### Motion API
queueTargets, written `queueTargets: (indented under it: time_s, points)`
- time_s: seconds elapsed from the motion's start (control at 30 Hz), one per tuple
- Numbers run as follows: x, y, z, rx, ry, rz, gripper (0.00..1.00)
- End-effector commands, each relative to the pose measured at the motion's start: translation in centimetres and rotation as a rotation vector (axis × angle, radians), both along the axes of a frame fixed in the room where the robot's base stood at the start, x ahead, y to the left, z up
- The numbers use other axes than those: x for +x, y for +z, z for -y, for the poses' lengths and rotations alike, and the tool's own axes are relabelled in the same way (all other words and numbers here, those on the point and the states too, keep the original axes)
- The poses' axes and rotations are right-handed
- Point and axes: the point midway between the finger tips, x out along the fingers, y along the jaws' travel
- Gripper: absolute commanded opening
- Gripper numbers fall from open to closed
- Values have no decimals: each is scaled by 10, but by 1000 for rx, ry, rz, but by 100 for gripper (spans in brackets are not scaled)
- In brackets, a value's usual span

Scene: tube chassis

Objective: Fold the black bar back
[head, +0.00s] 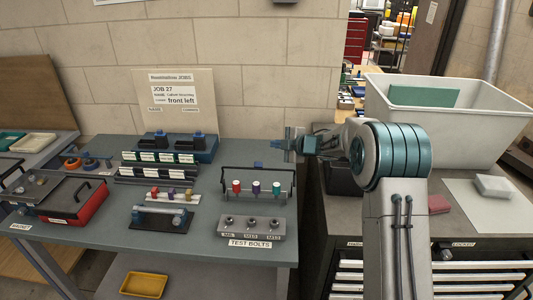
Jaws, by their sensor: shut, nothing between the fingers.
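The black bar (245,169) is a thin bar raised on end arms over a small grey rack on the right part of the bench.
A grey test bolts block (250,228) stands in front of the rack. Left of it are a black stand with a clear cylinder (160,212), a label rack (157,173) and a red case (75,205). A white bin (450,120) stands on the right cabinet.

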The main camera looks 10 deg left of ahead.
Motion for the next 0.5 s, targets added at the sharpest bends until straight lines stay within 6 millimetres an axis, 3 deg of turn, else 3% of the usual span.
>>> queueTargets:
  time_s: [0.2, 0.5]
  points:
    - [-6, 17, 20, -1, 0, -1, 0]
    - [-7, 21, 23, 0, 1, -1, 0]
